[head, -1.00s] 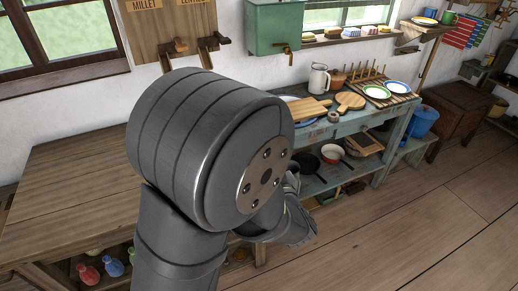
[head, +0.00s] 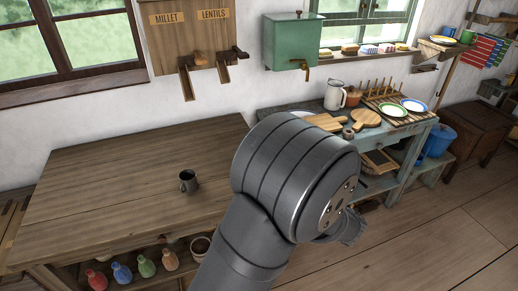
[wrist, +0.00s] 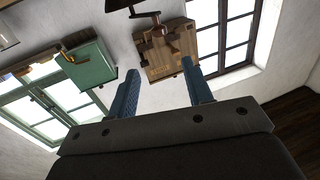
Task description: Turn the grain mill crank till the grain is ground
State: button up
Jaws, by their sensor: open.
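No grain mill or grain can be made out for certain. A dark shape with a thin crank-like rod (wrist: 146,14) is cut off at the top edge of the wrist view; I cannot tell what it is. My gripper (wrist: 160,66) is open, its two blue fingers apart with nothing between them. The wooden board marked MILLET and LENTILS (head: 163,45), with its chutes, hangs on the wall; it also shows in the wrist view (wrist: 168,66), well beyond the fingertips. In the head view my arm hides most of my gripper.
The table is otherwise bare where visible. Several coloured flasks (head: 122,272) stand below it. A green tank with a tap (head: 290,42) hangs on the wall. The blue bench (head: 425,118) at right holds a jug (head: 334,95), cutting boards and plates.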

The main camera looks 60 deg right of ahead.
jog(key=x, duration=1.5)
jog(key=shift+c, duration=0.5)
grip_shut()
